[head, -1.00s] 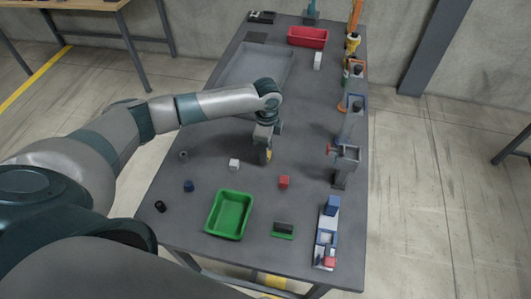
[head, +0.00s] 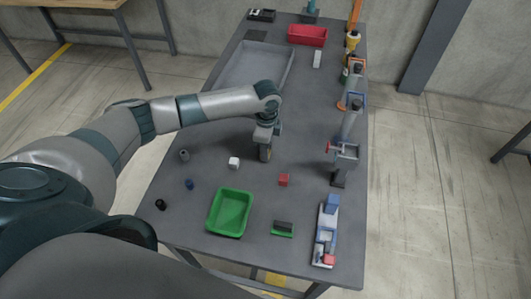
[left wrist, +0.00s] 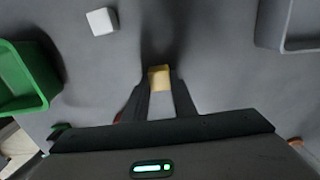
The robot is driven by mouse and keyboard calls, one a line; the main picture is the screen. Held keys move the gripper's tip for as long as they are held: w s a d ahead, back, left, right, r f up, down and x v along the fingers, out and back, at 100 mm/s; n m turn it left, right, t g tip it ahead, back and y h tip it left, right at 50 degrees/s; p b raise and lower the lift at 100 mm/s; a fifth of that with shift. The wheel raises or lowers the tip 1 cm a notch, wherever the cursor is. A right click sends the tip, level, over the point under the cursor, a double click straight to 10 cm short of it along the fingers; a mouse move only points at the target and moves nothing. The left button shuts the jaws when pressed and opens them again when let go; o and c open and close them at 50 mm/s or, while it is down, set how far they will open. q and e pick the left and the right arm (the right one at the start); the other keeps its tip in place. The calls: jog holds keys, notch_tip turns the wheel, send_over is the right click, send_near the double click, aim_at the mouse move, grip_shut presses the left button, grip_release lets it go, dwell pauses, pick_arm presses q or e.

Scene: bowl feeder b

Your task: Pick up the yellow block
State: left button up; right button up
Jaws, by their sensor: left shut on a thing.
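The yellow block (left wrist: 159,77) shows between the fingertips of my left gripper (left wrist: 160,88) in the left wrist view. My left gripper is shut on it, with one dark finger on each side. In the head view my left gripper (head: 264,153) points down over the middle of the grey table, and its fingers mostly hide the block. I cannot tell whether the block touches the table or hangs just above it. My right gripper is not in view.
A white block (head: 234,163) is left of the gripper and a red block (head: 284,180) is to its right. A green tray (head: 231,233) stands nearer. A blue-and-white fixture (head: 327,236) and other stations line the right edge. A large grey tray (head: 283,84) lies behind.

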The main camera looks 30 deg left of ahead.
pick_arm(q)
jog(key=shift+r, duration=0.1)
jog(key=shift+w+r+b, duration=0.1)
jog(key=shift+r+b, duration=0.25)
jog(key=shift+r, duration=0.15)
notch_tip(320, 180, up, 2)
jog(key=shift+r+b, duration=0.15)
jog(key=shift+b, duration=0.45)
jog(key=s+d+r+b, duration=0.1)
jog(key=d+r+b, duration=0.2)
jog(key=d+r, duration=0.4)
jog(key=d, duration=0.4)
jog(key=shift+s+d+r, duration=0.3)
jog(key=shift+s, duration=0.05)
